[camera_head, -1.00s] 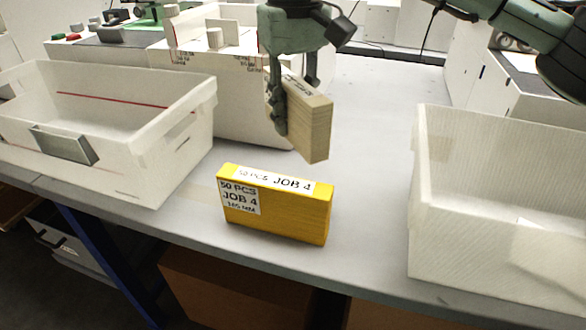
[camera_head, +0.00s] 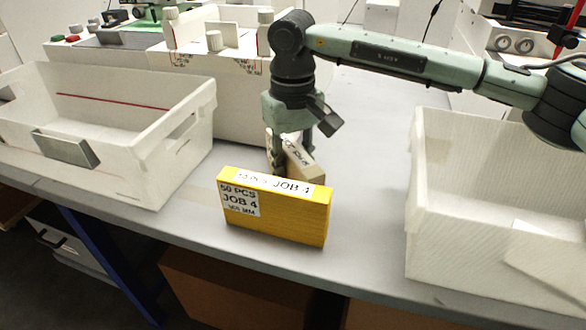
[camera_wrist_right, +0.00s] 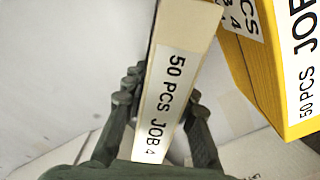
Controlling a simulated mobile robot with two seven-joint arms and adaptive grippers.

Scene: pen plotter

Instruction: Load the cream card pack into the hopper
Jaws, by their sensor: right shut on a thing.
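The cream card pack (camera_head: 304,165) stands on edge behind the yellow pack in the head view, its lower part hidden. My right gripper (camera_head: 291,152) points down and is shut on it, one finger on each side. In the right wrist view the cream pack (camera_wrist_right: 186,45) shows a "50 PCS JOB 4" label between the fingers (camera_wrist_right: 160,108). I cannot tell whether it touches the table. A white open-topped bin with a red inner line (camera_head: 190,150) stands at left; I cannot tell if it is the hopper. My left gripper is not in view.
A yellow pack marked JOB 4 (camera_head: 285,218) stands just in front of the cream pack. A white bin (camera_head: 470,245) stands at right. A white machine with knobs (camera_head: 225,85) is behind. The grey table (camera_head: 365,190) is clear between the gripper and the right bin.

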